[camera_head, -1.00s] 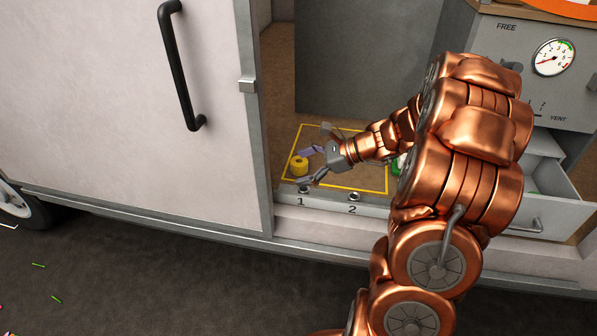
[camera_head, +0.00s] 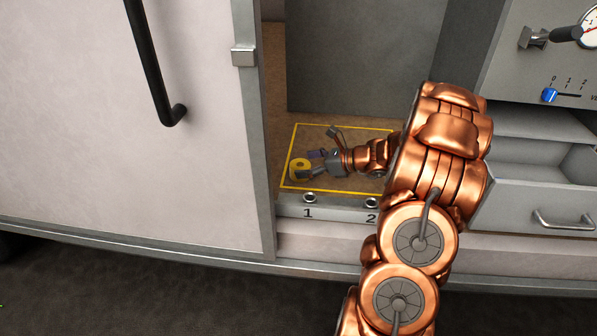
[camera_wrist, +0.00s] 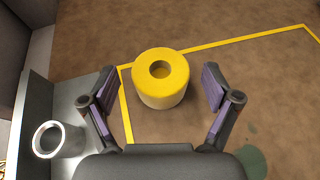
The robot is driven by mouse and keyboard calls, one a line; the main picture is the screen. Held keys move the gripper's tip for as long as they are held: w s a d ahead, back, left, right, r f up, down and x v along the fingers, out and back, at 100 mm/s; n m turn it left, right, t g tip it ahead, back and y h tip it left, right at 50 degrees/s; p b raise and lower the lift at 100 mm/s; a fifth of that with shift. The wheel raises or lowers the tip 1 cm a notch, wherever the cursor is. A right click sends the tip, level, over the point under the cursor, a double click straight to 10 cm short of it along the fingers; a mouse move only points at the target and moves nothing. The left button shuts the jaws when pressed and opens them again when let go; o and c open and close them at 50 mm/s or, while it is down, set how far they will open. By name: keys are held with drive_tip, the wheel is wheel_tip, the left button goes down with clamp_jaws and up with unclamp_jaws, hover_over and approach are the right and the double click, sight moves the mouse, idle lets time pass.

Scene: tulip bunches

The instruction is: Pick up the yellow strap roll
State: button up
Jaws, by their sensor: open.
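The yellow strap roll (camera_head: 299,166) stands on the brown floor of the compartment, inside the yellow outlined area near its left side. In the wrist view the roll (camera_wrist: 160,85) is upright with its round hole facing up, ahead of and between the fingers. My gripper (camera_wrist: 158,95) is open, with a purple-padded finger on each side and a gap between each finger and the roll. In the head view my gripper (camera_head: 318,160) is just right of the roll, low over the floor, and partly covers it.
The yellow outline (camera_head: 337,126) marks the floor. A grey sill (camera_head: 330,209) with numbered metal rings runs along the front; one ring (camera_wrist: 47,139) is close to the left finger. A white sliding door (camera_head: 110,130) stands at left, a grey drawer (camera_head: 535,200) at right.

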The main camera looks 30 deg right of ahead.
sight(293, 166)
drive_tip(key=b+x, duration=0.1)
drive_tip(key=x, duration=0.4)
drive_tip(key=shift+d+f, duration=0.1)
drive_tip(key=shift+f, duration=0.1)
drive_tip(key=shift+s, duration=0.1)
drive_tip(key=c, duration=1.3)
